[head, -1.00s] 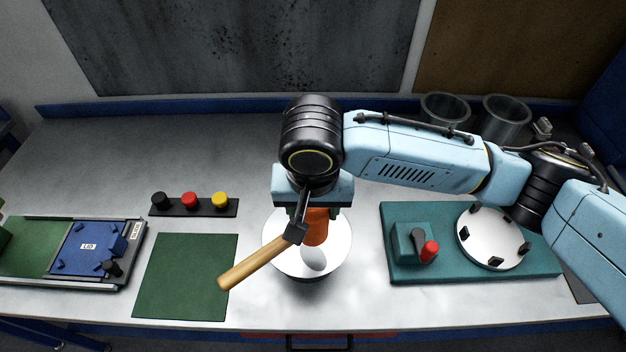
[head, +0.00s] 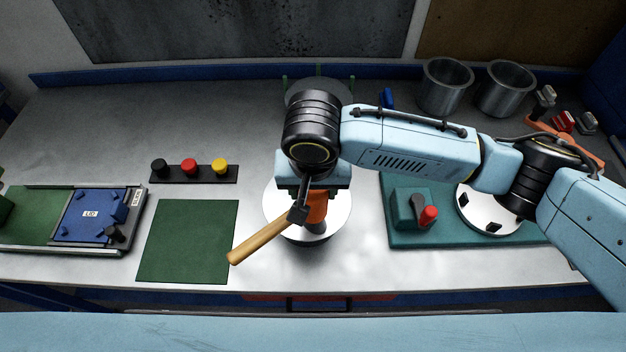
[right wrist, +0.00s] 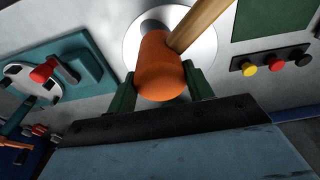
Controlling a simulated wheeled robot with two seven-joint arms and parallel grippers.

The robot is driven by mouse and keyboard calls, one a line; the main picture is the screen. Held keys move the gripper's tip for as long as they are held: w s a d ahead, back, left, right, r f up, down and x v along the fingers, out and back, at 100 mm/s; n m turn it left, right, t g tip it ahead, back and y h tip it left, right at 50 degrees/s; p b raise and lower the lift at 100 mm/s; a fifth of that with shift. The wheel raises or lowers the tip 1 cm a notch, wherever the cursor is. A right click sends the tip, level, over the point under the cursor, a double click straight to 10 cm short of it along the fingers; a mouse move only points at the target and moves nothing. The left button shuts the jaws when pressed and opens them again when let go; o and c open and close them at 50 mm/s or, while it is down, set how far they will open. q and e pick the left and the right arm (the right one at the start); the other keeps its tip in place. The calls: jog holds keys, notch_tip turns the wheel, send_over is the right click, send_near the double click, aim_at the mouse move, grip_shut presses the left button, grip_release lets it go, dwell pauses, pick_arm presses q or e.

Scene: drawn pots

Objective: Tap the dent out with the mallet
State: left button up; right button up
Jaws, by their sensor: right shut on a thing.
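A mallet has an orange head (head: 317,208) and a wooden handle (head: 262,240). My right gripper (head: 313,192) is shut on the head, and the green fingers press its sides in the right wrist view (right wrist: 163,82). The handle slants toward the front left. Below the mallet is a round, pale, shiny metal piece (head: 280,208), partly hidden by gripper and mallet; it also shows in the right wrist view (right wrist: 205,50). A dark patch lies under the head where the dent was visible. I cannot tell whether head and metal touch. My left gripper is out of view.
A teal base (head: 405,238) with a red-knobbed lever and clamped disc (head: 478,210) stands right. A green mat (head: 188,241), black, red and yellow buttons (head: 190,167), and a blue panel marked LID (head: 90,214) are left. Two metal cups (head: 445,88) (head: 505,90) stand back right.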

jog(key=shift+f, duration=0.3)
notch_tip(320, 180, down, 4)
jog(key=shift+r, duration=0.2)
jog(key=shift+c, duration=0.6)
notch_tip(320, 180, up, 3)
jog(key=shift+f+p, duration=0.1)
jog(key=shift+p, duration=0.85)
jog(key=shift+r, duration=0.55)
